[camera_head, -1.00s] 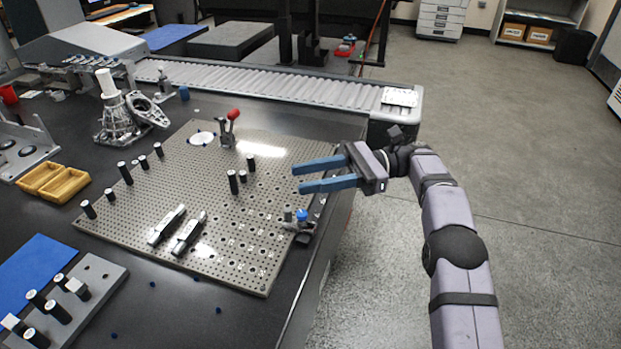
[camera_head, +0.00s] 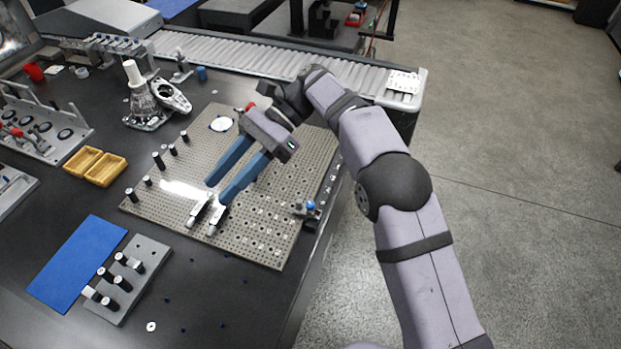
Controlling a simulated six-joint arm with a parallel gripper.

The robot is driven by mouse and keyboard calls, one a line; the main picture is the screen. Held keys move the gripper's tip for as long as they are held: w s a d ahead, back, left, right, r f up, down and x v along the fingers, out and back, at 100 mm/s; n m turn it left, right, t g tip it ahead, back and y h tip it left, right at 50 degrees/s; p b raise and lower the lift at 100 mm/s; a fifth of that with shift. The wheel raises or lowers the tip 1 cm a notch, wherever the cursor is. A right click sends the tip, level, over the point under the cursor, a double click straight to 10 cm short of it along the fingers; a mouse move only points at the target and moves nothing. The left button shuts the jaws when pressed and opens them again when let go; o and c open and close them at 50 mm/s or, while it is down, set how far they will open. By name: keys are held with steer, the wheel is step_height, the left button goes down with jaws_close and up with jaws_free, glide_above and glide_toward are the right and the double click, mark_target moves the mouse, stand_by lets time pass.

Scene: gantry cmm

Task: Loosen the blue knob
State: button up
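The small blue knob (camera_head: 310,205) sits on a dark fixture at the right edge of the perforated metal plate (camera_head: 265,243). My gripper (camera_head: 216,193) is above the plate, left of the knob and well apart from it. Its two blue fingers are spread with nothing between them, and they point down and left towards two silver-and-black blocks (camera_head: 216,219). My gripper and arm hide part of the plate's back right area, including most of a red-handled clamp.
Several short black posts (camera_head: 159,161) stand along the plate's left side. A grey block with pegs (camera_head: 150,253) and a blue mat (camera_head: 75,262) lie at front left. Yellow trays (camera_head: 105,170) and a metal housing (camera_head: 147,108) stand further back. A roller conveyor (camera_head: 235,62) runs behind.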

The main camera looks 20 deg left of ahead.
steer(key=w+d+f+m+t+h, duration=0.1)
steer(key=w+d+f+t+h, duration=0.25)
steer(key=f, duration=0.35)
steer(key=m+t+h, duration=0.2)
steer(key=t+h, duration=0.1)
steer(key=t, duration=0.5)
glide_above(310, 204)
steer(key=f, duration=0.9)
steer(key=shift+d+f, duration=0.1)
steer(key=shift+d, duration=0.1)
steer(key=shift+w+a+m+y, duration=0.1)
steer(key=shift+a+m+y, duration=0.05)
steer(key=shift+m+y, duration=0.15)
steer(key=shift+f+p, duration=0.7)
steer(key=shift+f, duration=2.95)
